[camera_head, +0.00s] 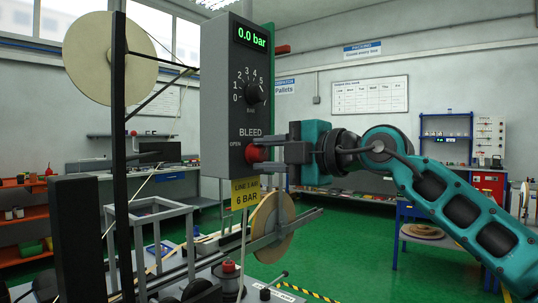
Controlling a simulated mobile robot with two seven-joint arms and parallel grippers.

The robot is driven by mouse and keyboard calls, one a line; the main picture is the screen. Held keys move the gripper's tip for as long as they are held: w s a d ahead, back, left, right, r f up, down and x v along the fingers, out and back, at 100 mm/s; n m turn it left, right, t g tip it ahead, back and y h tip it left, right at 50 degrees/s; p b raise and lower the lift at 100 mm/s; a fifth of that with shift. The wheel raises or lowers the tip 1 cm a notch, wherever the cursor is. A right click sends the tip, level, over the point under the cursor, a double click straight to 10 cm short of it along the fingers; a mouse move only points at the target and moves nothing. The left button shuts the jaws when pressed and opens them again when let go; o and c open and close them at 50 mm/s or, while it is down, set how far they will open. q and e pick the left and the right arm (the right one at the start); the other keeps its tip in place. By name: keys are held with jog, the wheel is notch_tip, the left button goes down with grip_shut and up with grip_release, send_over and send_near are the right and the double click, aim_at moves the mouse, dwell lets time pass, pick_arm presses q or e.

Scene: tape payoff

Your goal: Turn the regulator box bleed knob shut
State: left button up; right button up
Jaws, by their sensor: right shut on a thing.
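The grey regulator box (224,110) hangs upright in the centre of the head view. Its green display (250,36) reads 0.0 bar. A black dial knob (255,94) with a 0 to 5 scale sits below the display. The red bleed knob (254,154) is under the label BLEED, with OPEN printed to its left. My right gripper (262,154) reaches in from the right and is shut on the bleed knob, its fingers above and below it. The knob is partly hidden by the fingers. My left gripper does not show.
A yellow tag (245,193) reading 6 BAR hangs under the box. A large cream reel (108,62) stands on a black post (121,190) at the left, and a smaller tan reel (283,229) is below right. A grey frame (148,218) stands low at the left. Green floor (350,262) lies open beyond.

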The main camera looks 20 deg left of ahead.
jog(key=shift+m, duration=0.6)
jog(key=o, duration=1.1)
jog(key=shift+c, duration=0.2)
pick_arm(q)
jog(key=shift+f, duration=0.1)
pick_arm(e)
jog(key=shift+d, duration=0.1)
jog(key=shift+d, duration=0.3)
pick_arm(q)
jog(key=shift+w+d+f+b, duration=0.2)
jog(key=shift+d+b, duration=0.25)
jog(key=shift+b, duration=0.4)
pick_arm(e)
jog(key=v, duration=1.2)
